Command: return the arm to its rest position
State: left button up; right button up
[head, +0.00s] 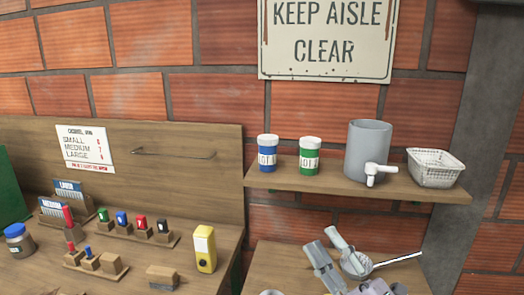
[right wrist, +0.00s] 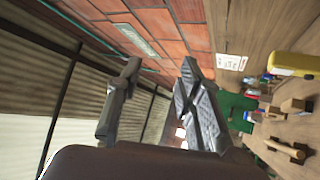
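My right gripper (head: 322,240) shows at the bottom right of the head view, above the lower wooden surface and below the shelf. In the right wrist view the same gripper (right wrist: 160,65) has its two grey fingers apart, with nothing between them. Part of my right arm (head: 378,288) shows at the bottom edge of the head view. My left gripper and arm are not in the head view.
A wooden shelf (head: 330,184) above my right gripper holds a blue jar (head: 267,155), a green jar (head: 309,157), a grey tapped container (head: 366,150) and a white basket (head: 434,168). A metal handle (head: 398,258) lies close by. A yellow box (head: 204,249) stands left.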

jog(key=s+d+f+m+g+h, duration=0.2)
jog(key=d+f+m+g+h, duration=0.1)
jog(key=d+f+m+h, duration=0.45)
jog(key=s+d+f+m+g+h, duration=0.1)
jog(key=d+f+m+g+h, duration=0.1)
jog(key=d+f+m+h, duration=0.55)
jog(key=s+a+f+m+g+y, duration=0.1)
jog(key=s+a+f+g, duration=0.1)
jog(key=s+f+g, duration=0.35)
jog(key=s+a+f+m+g+y, duration=0.1)
jog(key=s+a+f+m+g, duration=0.1)
jog(key=s+f, duration=0.6)
jog(key=s+a+f+m+g, duration=0.1)
jog(key=s+a+f+g, duration=0.25)
jog(key=s+f, duration=0.35)
notch_tip(320, 180, down, 25)
jog(key=s+d+g, duration=0.1)
jog(key=s+g, duration=0.1)
jog(key=s+d+f, duration=0.3)
jog(key=s+f, duration=1.3)
jog(key=shift+s+g, duration=0.2)
jog(key=shift+g, duration=0.2)
